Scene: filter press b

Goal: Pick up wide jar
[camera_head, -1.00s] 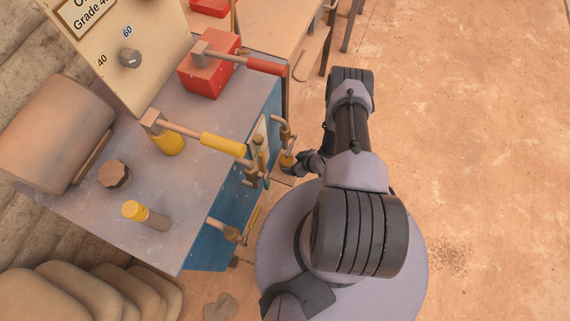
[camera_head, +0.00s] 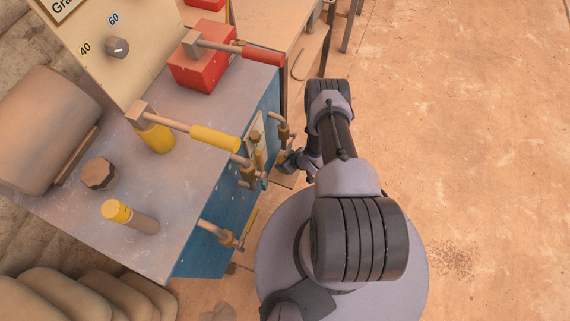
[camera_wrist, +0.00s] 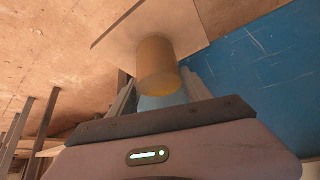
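An amber-brown cylinder, seemingly the wide jar (camera_wrist: 157,62), stands in the upper middle of the wrist view on a pale flat ledge (camera_wrist: 118,32). My gripper (camera_wrist: 160,90) is open, with one finger to the left and one to the right of the jar's near end. I see no finger clearly touching it. A pale blue area shows between the fingers below the jar; what it is I cannot tell. In the head view my gripper (camera_head: 284,160) is low beside the blue bench side, by the pipes, and the jar is mostly hidden there.
The blue bench side (camera_head: 205,245) is close to my gripper, with a pipe and valve (camera_head: 225,236) sticking out. Above are a yellow-handled lever (camera_head: 212,138) and a red-handled lever (camera_head: 262,56). Open sandy floor (camera_head: 460,150) lies to the right.

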